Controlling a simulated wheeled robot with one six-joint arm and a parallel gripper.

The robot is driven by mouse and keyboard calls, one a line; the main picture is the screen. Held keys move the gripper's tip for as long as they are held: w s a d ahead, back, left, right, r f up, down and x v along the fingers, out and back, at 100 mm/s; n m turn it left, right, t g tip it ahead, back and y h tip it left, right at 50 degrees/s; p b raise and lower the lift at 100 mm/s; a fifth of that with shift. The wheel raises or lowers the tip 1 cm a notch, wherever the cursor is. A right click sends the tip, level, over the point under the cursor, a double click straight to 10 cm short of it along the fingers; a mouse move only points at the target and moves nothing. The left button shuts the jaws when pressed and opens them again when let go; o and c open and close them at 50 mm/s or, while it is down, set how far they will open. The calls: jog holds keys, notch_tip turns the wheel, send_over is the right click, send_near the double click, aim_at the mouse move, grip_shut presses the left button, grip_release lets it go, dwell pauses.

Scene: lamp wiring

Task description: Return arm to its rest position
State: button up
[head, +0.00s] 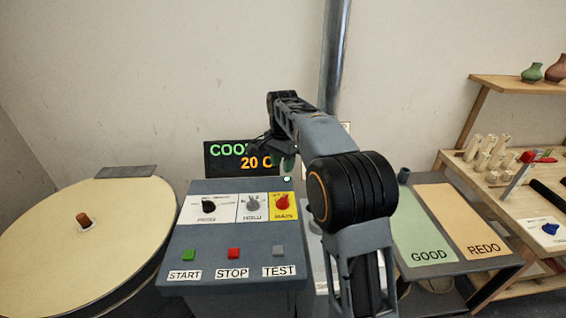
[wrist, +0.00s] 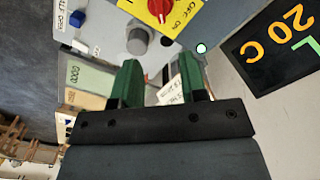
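My arm (head: 352,190) reaches forward from the bottom of the head view and bends over the right side of the control panel (head: 190,255). My gripper (head: 284,160) hangs near the panel's back edge, in front of the display, partly hidden by my arm. In the wrist view my gripper (wrist: 161,75) shows two green fingers spread apart with nothing between them. The red MAIN knob (wrist: 160,8) and a grey knob (wrist: 137,40) lie beyond the fingertips.
A display (head: 225,157) reading 20 C stands behind the panel, partly covered. A round table (head: 60,235) with a brown peg is at left. GOOD (head: 425,230) and REDO (head: 470,225) mats and a shelf (head: 520,85) are at right. A metal pole (head: 335,50) rises behind.

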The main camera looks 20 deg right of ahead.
jog(key=s+f+n+t, duration=0.1)
jog(key=s+n, duration=0.4)
jog(key=s, duration=0.8)
jog(key=s+f+n+t, duration=0.2)
jog(key=s+n, duration=0.4)
jog(key=s, duration=0.6)
jog(key=shift+s+f+t, duration=0.25)
jog(key=shift+s+t, duration=0.1)
jog(key=shift+t, duration=0.25)
